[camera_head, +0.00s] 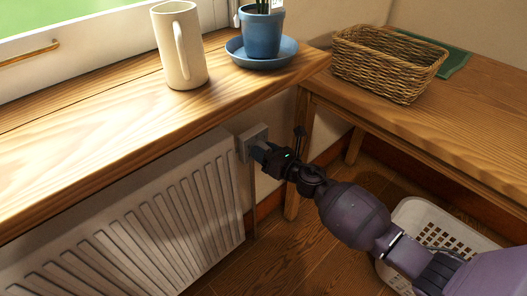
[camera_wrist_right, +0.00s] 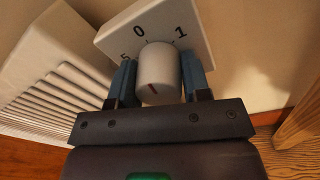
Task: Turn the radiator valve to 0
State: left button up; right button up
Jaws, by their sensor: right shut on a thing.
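The radiator valve is a white knob (camera_wrist_right: 158,72) on a pale square plate (camera_wrist_right: 190,27) marked 0, 1 and 5. In the head view the plate (camera_head: 247,137) is on the wall at the right end of the white radiator (camera_head: 128,228), below the sill. The red mark on the knob points to the bottom of the wrist picture, away from the 0 at the plate's upper part. My right gripper (camera_head: 261,152) is shut on the knob, one blue finger on each side. The knob is mostly hidden by the gripper in the head view. My left gripper is not in view.
The wooden sill (camera_head: 120,105) overhangs the radiator and carries a cream mug (camera_head: 186,60) and a blue plant pot (camera_head: 262,24) on a saucer. A wooden table (camera_head: 420,125) with a wicker basket (camera_head: 385,65) stands right. A white laundry basket (camera_head: 425,222) is beneath my right arm.

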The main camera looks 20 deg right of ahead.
jog(key=shift+n, duration=0.9)
jog(key=o, duration=0.9)
jog(key=shift+s+d, duration=0.3)
jog(key=shift+s, duration=0.35)
jog(key=v, duration=0.9)
jog(key=shift+s+r+p, duration=0.1)
jog(key=shift+s+p, duration=0.1)
jog(key=shift+p, duration=0.1)
